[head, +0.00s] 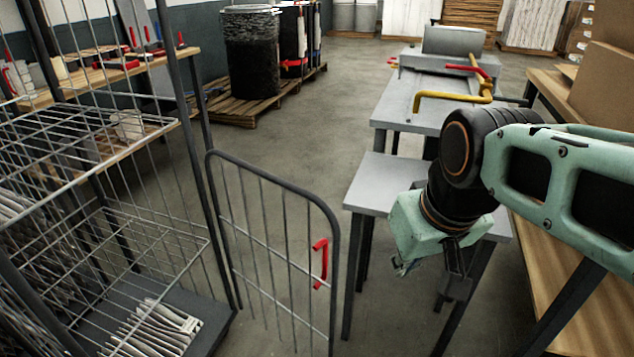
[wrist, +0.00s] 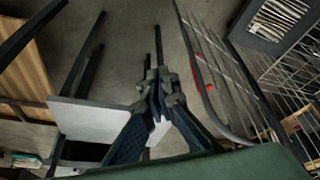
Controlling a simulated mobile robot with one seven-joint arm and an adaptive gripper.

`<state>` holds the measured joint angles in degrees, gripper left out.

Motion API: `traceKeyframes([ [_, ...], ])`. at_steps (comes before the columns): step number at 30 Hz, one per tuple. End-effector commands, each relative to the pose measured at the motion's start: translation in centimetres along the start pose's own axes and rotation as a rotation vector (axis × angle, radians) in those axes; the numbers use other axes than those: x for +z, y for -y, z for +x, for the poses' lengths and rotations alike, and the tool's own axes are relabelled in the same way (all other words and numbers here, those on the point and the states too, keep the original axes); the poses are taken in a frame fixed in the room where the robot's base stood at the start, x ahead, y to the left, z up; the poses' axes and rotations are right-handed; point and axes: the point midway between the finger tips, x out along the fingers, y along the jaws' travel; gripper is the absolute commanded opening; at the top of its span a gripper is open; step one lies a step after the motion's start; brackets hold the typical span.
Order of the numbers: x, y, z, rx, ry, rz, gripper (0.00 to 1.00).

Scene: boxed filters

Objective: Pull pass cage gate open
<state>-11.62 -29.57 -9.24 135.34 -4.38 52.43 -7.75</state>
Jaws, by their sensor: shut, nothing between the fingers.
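The cage gate (head: 275,250) is a dark-framed wire panel standing swung out from the wire cage (head: 110,215), at an angle to its front. Its red handle (head: 320,263) is near the free right edge. In the wrist view the gate (wrist: 225,85) is to the right, with the red handle (wrist: 209,87) seen partly behind its frame. My gripper (head: 455,287) hangs to the right of the gate, apart from the handle. In the wrist view my gripper (wrist: 157,78) is shut and empty, pointing down toward the floor. Its fingertips are partly hidden in the head view.
A grey metal table (head: 375,185) stands just behind my gripper, with a yellow-and-red clamp (head: 470,90) on the bench beyond. A wooden bench (head: 560,265) is at the right. Open floor (head: 270,130) lies behind the gate. Filters (head: 155,325) lie inside the cage.

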Motion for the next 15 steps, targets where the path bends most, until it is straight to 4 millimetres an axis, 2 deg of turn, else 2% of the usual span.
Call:
traceKeyframes([
  [3, -2.3, -0.3, 0.8, -0.004, 0.071, -0.118, 0.0],
  [7, -4.2, -0.4, 2.5, 0.017, 0.157, -0.26, 0.0],
  [11, -5.1, 0.2, 4.8, 0.057, 0.264, -0.416, 0.0],
  [15, -5.0, 2.0, 7.5, 0.119, 0.397, -0.601, 0.0],
])
